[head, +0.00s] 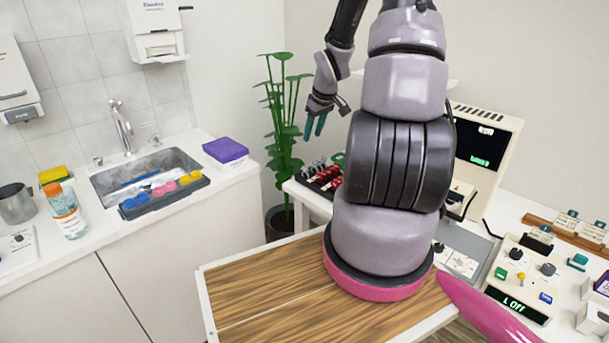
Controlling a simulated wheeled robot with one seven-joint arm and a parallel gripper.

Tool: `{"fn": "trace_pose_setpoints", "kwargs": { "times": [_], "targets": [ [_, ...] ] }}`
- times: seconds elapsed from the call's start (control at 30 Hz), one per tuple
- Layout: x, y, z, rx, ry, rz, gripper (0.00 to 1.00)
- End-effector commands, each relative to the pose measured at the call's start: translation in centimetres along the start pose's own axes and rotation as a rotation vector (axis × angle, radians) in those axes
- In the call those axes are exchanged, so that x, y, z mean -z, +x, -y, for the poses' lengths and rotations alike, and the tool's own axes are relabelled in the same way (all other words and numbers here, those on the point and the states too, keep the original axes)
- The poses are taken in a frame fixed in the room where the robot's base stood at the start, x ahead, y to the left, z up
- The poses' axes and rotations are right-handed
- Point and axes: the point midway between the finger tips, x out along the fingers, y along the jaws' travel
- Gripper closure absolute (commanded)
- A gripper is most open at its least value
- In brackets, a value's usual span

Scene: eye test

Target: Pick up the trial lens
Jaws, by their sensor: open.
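No single trial lens can be told apart for sure. A dark tray (318,188) with several small red and silver round-looking pieces (328,170) lies on the white table behind my arm; the pieces are too small to tell, and my arm hides part of that table. My gripper (315,126) has teal fingertips pointing down, with a gap between them. It is open and empty, and in the picture it shows above the tray, in front of the plant.
A tall plant (284,110) stands behind the gripper. A sink (140,172) with a tray of coloured cups (166,197) and a purple box (225,150) are at left. Instruments with a control box (520,278) crowd the right. The wooden top (265,290) in front is bare.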

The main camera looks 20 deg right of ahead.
Motion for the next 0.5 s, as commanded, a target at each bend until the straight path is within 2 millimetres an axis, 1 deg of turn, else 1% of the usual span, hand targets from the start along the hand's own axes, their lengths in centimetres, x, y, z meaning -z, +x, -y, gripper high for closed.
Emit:
{"fn": "trace_pose_setpoints", "kwargs": {
  "times": [0.03, 0.1, 0.37, 0.5],
  "targets": [
    [-0.6, 1.7, -0.3, 0.024, -0.008, -0.005, 0.54],
    [-0.9, 3.4, -0.4, 0.047, -0.025, -0.02, 0.54],
    [-1.2, 6.9, -0.3, 0.079, -0.052, -0.047, 0.54],
    [-1.1, 9.2, -0.1, 0.078, -0.053, -0.047, 0.54]
  ]
}}
